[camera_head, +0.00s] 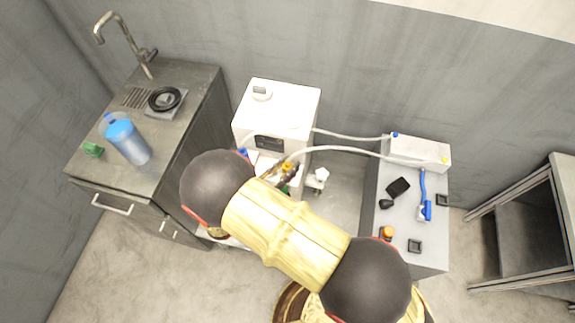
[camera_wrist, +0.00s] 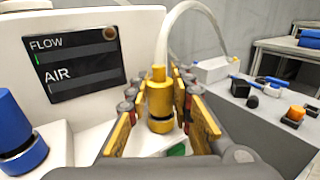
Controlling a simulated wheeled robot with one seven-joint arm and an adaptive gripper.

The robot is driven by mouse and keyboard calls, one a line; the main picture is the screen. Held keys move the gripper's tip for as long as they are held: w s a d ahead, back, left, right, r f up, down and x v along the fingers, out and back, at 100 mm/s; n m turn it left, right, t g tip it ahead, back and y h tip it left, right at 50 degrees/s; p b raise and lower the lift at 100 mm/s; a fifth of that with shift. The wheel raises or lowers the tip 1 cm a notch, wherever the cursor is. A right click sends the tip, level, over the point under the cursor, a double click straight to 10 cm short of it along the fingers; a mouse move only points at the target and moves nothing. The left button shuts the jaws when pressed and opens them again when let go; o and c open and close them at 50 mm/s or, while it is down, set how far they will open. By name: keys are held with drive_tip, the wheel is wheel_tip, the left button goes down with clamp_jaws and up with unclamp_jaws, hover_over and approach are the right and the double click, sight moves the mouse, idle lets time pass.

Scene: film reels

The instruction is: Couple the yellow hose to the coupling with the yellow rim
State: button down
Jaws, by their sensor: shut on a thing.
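My gripper (camera_wrist: 160,110) is shut on the yellow end of a hose, and it also shows in the head view (camera_head: 282,172). The yellow hose end (camera_wrist: 159,92) stands upright between the yellow fingers. Its pale hose (camera_wrist: 187,8) arches up and away to the right; in the head view the hose (camera_head: 335,149) runs to a white box. The hose end is in front of the white machine (camera_wrist: 130,20). Below it I cannot make out a yellow-rimmed coupling; a bit of green (camera_wrist: 178,150) shows there. Whether the hose end touches anything underneath is hidden.
A blue fitting (camera_wrist: 20,130) stands at the left of the machine. The machine's screen (camera_wrist: 75,62) reads FLOW and AIR. The white box (camera_head: 418,152), a blue hose end (camera_head: 426,208) and small dark items lie on the right-hand bench. A sink counter (camera_head: 190,85) is at left.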

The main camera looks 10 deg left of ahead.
drive_tip(key=c, duration=1.8)
unclamp_jaws()
drive_tip(key=shift+c, duration=0.2)
drive_tip(key=v, duration=1.1)
